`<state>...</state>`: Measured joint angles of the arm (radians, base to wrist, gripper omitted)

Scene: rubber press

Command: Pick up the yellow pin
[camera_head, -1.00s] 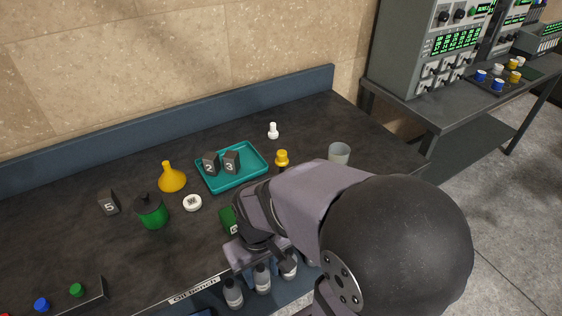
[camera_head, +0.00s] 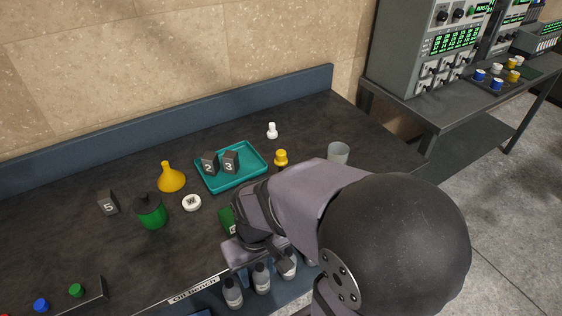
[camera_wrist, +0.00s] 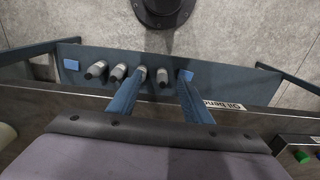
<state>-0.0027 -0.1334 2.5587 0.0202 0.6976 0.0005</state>
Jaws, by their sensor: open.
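A yellow pin (camera_head: 281,158) stands upright on the dark bench, just right of the teal tray and above my arm in the head view. It is not seen in the wrist view. More yellow pins (camera_head: 516,62) stand among blue and white ones on the side bench at the right. My gripper (camera_wrist: 160,73) is open and empty in the wrist view, its two blue fingers apart over the bench's front edge, towards bottles on the lower shelf.
The teal tray (camera_head: 262,166) holds two numbered blocks. A yellow funnel (camera_head: 171,178), a green jar (camera_head: 151,212), a white disc (camera_head: 191,203), a white pin (camera_head: 272,130) and a cup (camera_head: 338,152) stand around it. Several grey bottles (camera_head: 262,277) stand below the front edge.

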